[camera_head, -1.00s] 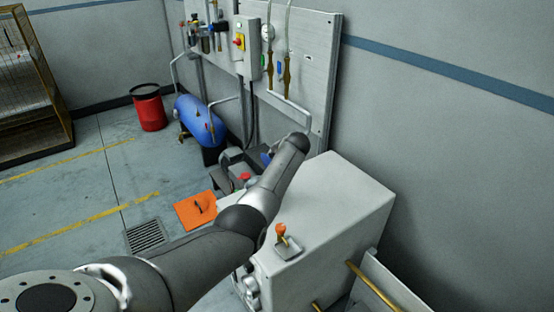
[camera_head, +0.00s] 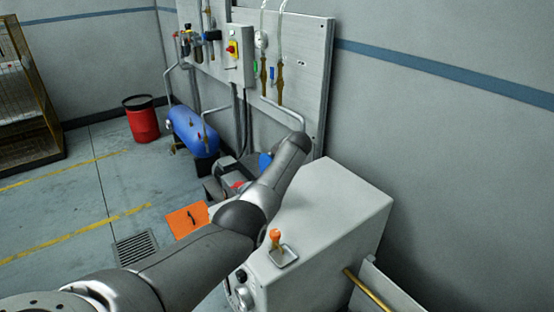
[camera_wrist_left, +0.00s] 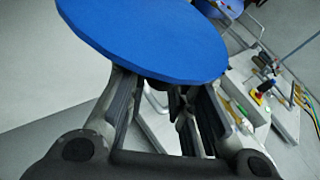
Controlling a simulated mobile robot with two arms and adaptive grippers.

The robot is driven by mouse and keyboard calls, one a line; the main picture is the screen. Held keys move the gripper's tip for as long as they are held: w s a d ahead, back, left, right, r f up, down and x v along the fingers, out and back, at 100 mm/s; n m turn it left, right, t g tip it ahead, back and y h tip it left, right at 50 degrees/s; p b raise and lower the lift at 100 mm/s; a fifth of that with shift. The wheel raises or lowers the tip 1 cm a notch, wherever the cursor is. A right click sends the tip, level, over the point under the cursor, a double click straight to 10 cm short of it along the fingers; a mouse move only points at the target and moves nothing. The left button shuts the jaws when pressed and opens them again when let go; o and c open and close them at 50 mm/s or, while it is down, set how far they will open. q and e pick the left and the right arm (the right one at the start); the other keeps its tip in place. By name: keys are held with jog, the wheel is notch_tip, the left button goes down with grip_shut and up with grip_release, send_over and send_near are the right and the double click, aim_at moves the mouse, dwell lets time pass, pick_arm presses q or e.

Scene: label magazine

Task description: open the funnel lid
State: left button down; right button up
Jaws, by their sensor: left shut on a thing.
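A large flat blue disc, which looks like the funnel lid (camera_wrist_left: 150,35), fills the upper middle of the left wrist view. My left gripper (camera_wrist_left: 172,95) is shut on the lid, with a finger on each side below the disc. The exact contact is hidden under the disc. In the head view my left arm reaches from the lower left to the middle, and its gripper is hidden behind the arm. A small blue patch (camera_head: 265,161) shows beside the arm there; I cannot tell whether it is the lid. My right gripper is not in view.
A white cabinet (camera_head: 335,205) with an orange-knobbed lever (camera_head: 275,238) stands right of my arm. Behind are a wall panel (camera_head: 300,75), a blue tank (camera_head: 192,130) and a red barrel (camera_head: 142,122). An orange plate (camera_head: 180,222) lies near the floor drain (camera_head: 135,248). Open floor lies left.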

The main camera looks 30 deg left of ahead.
pick_arm(q)
jog(key=shift+d+f, duration=0.3)
jog(key=shift+d, duration=0.05)
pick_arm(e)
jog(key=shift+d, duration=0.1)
pick_arm(q)
jog(key=c, duration=1.3)
grip_release()
jog(key=shift+w+d+f, duration=0.1)
jog(key=shift+w+f, duration=0.05)
jog(key=shift+w, duration=0.05)
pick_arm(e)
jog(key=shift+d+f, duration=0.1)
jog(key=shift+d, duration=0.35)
pick_arm(q)
jog(key=shift+s+a, duration=0.1)
jog(key=shift+a, duration=0.15)
jog(key=shift+r, duration=0.2)
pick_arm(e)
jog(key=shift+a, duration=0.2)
